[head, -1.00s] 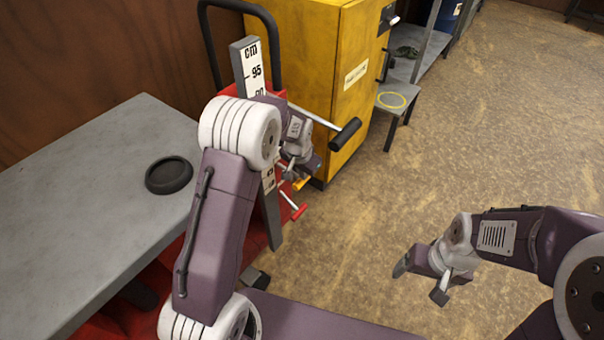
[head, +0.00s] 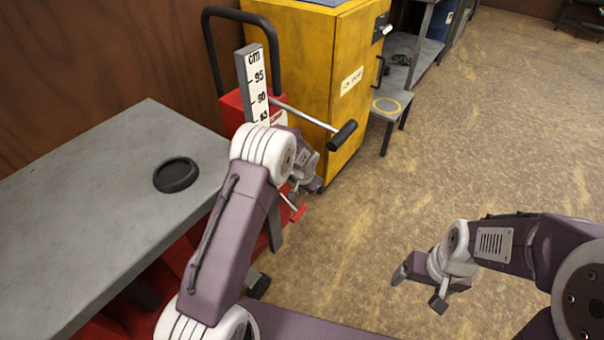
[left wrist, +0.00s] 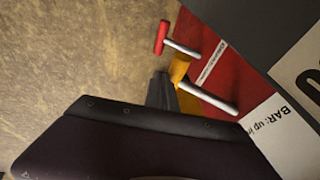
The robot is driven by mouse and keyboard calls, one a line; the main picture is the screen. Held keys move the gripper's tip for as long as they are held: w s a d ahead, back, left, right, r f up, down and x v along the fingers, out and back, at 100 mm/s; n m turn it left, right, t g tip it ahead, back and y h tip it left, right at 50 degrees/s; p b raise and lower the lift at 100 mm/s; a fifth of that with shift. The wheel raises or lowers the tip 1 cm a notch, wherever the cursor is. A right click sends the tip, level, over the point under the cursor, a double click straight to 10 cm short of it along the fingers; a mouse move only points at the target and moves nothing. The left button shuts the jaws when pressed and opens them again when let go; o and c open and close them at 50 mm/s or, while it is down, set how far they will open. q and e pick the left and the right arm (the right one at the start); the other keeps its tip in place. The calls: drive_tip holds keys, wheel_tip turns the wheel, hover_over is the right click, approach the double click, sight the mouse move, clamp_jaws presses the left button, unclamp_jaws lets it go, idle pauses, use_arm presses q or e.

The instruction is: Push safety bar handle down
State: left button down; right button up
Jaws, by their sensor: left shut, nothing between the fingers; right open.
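The red lift (head: 232,108) stands beside the yellow cabinet. In the left wrist view a yellow-orange handle (left wrist: 180,68) sits on a metal rod, near a white label reading "BAR: up" (left wrist: 283,135); I take it as the safety bar handle. My left gripper (left wrist: 161,78) is shut and empty, its tips just left of this handle; I cannot tell whether they touch. In the head view my left gripper (head: 313,186) is at the lift's side and hides that handle. A red handle (left wrist: 161,37) is just beyond. My right gripper (head: 418,287) is open and empty above the floor.
A lever with a black grip (head: 343,135) juts out above my left gripper. A measuring scale (head: 256,85) stands on the lift. A grey table (head: 90,190) with a black round dish (head: 176,174) is at left. The yellow cabinet (head: 310,60) stands behind; the floor at right is clear.

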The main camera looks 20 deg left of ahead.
idle(0.6)
use_arm(q)
drive_tip(key=p+v, duration=0.3)
drive_tip(key=v, duration=0.5)
drive_tip(key=shift+s+r+p, duration=0.2)
drive_tip(key=shift+r+p, duration=0.15)
drive_tip(key=shift+r, duration=0.05)
